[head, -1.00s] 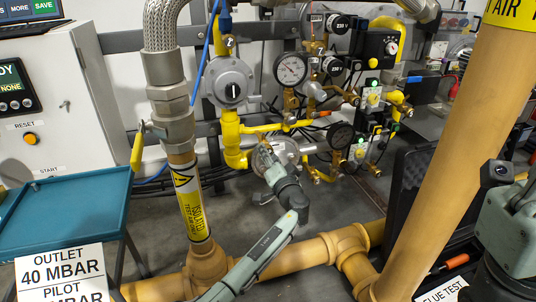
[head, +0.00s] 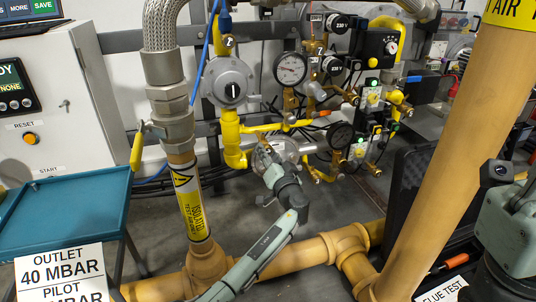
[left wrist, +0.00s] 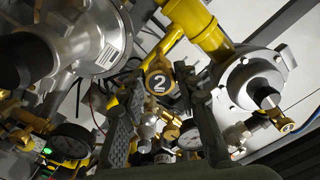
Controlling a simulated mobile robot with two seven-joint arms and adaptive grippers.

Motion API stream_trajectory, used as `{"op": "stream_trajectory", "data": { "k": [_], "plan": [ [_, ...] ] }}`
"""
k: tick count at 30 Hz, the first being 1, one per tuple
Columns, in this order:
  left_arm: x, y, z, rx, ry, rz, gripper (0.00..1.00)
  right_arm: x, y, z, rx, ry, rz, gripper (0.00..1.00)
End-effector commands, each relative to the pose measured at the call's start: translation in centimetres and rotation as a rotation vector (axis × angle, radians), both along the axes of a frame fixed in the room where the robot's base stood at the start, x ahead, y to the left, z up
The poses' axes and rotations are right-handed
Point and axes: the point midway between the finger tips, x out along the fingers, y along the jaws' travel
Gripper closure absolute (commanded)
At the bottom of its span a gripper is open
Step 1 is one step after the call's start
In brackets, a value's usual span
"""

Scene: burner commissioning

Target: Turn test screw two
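A round brass fitting marked with a white "2" (left wrist: 159,84) shows in the left wrist view, below a yellow pipe. My left gripper (left wrist: 160,112) has its two dark fingers spread, one on each side of this fitting in the picture. I cannot tell whether either finger touches it. In the head view my left gripper (head: 264,152) is at the lower pipework, in front of a round grey metal body (head: 292,149). The screw itself is not clear there, with the gripper in front. My right gripper is not in view.
A gauge (head: 341,135) and small valve blocks with green lights (head: 358,152) stand close to the right of my left gripper. A grey regulator (head: 230,81) and yellow pipe (head: 232,140) are at its upper left. Thick tan pipes (head: 300,255) run below.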

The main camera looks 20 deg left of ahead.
Motion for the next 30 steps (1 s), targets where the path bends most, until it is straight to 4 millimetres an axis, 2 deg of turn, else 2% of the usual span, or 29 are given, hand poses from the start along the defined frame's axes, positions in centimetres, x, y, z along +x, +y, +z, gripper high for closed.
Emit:
{"op": "stream_trajectory", "data": {
  "k": [1, 4, 14, 17, 24, 30],
  "plan": [
    [0.0, 0.1, 0.1, 0.001, -0.002, 0.001, 0.61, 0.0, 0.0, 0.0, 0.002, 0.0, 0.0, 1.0],
    [0.0, 0.0, 0.1, 0.0, 0.0, 0.001, 0.49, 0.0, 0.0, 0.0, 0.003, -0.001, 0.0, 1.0],
    [0.0, -0.1, 0.3, 0.0, 0.0, 0.001, 0.49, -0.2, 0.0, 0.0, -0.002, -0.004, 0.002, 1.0],
    [0.0, -0.1, 1.4, -0.001, -0.002, 0.001, 0.49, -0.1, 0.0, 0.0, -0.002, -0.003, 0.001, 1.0],
    [0.0, -0.1, 6.2, -0.003, -0.005, 0.0, 0.49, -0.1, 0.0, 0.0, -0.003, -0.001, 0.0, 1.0],
    [0.0, 0.0, 9.1, -0.001, -0.002, 0.002, 0.49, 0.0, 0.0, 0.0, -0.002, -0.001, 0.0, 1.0]
  ]
}}
